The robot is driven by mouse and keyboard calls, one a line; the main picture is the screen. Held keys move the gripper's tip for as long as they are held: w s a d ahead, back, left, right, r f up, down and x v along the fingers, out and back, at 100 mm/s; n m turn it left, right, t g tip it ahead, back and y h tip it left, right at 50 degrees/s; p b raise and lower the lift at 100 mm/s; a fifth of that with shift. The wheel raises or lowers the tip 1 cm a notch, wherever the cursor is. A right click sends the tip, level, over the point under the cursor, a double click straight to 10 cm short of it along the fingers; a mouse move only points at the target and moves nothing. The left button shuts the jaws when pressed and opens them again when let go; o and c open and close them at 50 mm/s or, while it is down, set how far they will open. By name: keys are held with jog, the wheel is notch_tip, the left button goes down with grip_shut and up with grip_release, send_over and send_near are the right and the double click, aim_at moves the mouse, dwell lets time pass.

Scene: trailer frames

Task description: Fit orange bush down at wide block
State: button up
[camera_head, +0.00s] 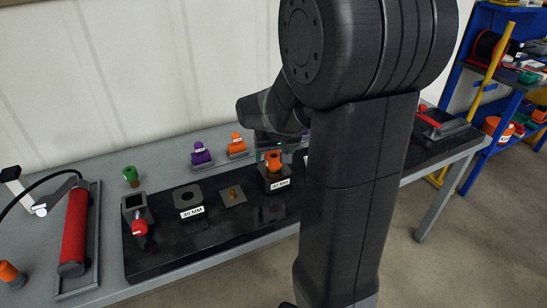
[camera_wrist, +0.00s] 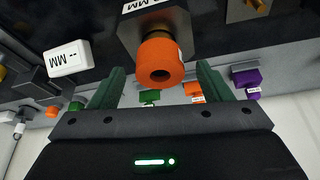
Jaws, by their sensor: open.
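An orange bush (camera_head: 272,158) sits upright in a dark square block (camera_head: 276,178) with a white label; I cannot read whether this is the wide block. In the wrist view the orange bush (camera_wrist: 160,62) shows its round end and central hole, with the grey block (camera_wrist: 135,30) behind it. My gripper (camera_wrist: 162,72) is open, its two green fingers on either side of the bush with gaps visible. In the head view my gripper (camera_head: 266,143) is partly hidden by my arm and is close behind the bush.
On the black board (camera_head: 160,262) stand a labelled block with a hole (camera_head: 188,196), a plate with a brass peg (camera_head: 233,195) and a square socket (camera_head: 135,205). Purple (camera_head: 201,154), orange (camera_head: 237,146) and green (camera_head: 130,175) pieces stand behind. A red cylinder (camera_head: 74,230) lies left.

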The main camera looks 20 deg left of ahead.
jog(key=v, duration=1)
jog(key=shift+s+r+p, duration=0.15)
jog(key=shift+r+p, duration=0.05)
jog(key=shift+p, duration=0.25)
jog(key=b+x, duration=0.1)
jog(key=x, duration=1.2)
jog(key=shift+f, duration=0.2)
jog(key=shift+w+a+r, duration=0.1)
jog(key=shift+w+r, duration=0.05)
jog(key=shift+w, duration=0.1)
jog(key=shift+r+p, duration=0.65)
jog(key=shift+r, duration=0.05)
jog(key=shift+f, duration=0.1)
